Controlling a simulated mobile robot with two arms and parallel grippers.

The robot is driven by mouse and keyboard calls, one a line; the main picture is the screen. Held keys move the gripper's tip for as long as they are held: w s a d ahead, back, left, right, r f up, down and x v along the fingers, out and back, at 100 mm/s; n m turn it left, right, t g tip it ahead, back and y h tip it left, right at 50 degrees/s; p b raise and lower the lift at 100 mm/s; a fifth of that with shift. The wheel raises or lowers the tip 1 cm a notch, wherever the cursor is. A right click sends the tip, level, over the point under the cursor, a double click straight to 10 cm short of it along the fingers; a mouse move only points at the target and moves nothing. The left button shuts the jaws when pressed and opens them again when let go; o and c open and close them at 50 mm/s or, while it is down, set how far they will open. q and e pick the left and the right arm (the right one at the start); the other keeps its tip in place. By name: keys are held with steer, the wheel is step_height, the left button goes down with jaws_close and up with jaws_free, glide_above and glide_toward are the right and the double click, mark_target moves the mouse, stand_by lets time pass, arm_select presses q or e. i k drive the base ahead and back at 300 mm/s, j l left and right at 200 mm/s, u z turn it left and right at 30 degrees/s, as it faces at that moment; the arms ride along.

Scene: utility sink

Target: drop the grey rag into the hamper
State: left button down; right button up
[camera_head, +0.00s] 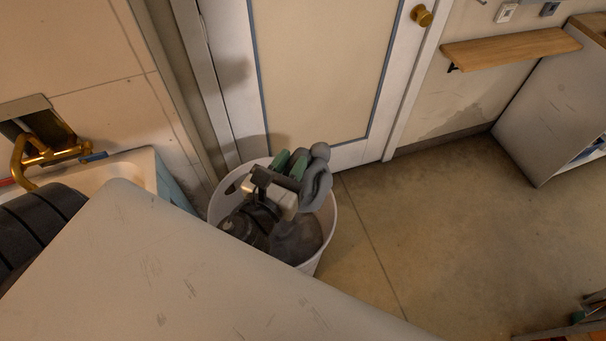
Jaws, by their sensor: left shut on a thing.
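The grey rag (318,178) is a bunched, folded cloth held at the fingers of my left gripper (291,164), which has green finger pads. The gripper is shut on it. The hamper (327,222) is a round, white, open-topped bin with a handle hole, standing on the floor by the door. In the picture, the rag and gripper overlap the hamper's opening and far right rim. The rag's exact height above the rim is hard to tell. My left wrist hides part of the hamper's inside, and the pale surface in front hides its lower front. My right gripper is not in view.
A pale, scratched surface (150,270) fills the lower left foreground. A sink (120,166) with a brass faucet (40,155) is at the left. A closed door (318,70) stands behind the hamper.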

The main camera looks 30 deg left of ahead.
mark_target(278, 241)
steer(key=i+l+u, duration=0.15)
steer(key=u, duration=0.3)
steer(key=i+l+u, duration=0.5)
steer(key=l+u, duration=0.15)
steer(key=u, duration=0.45)
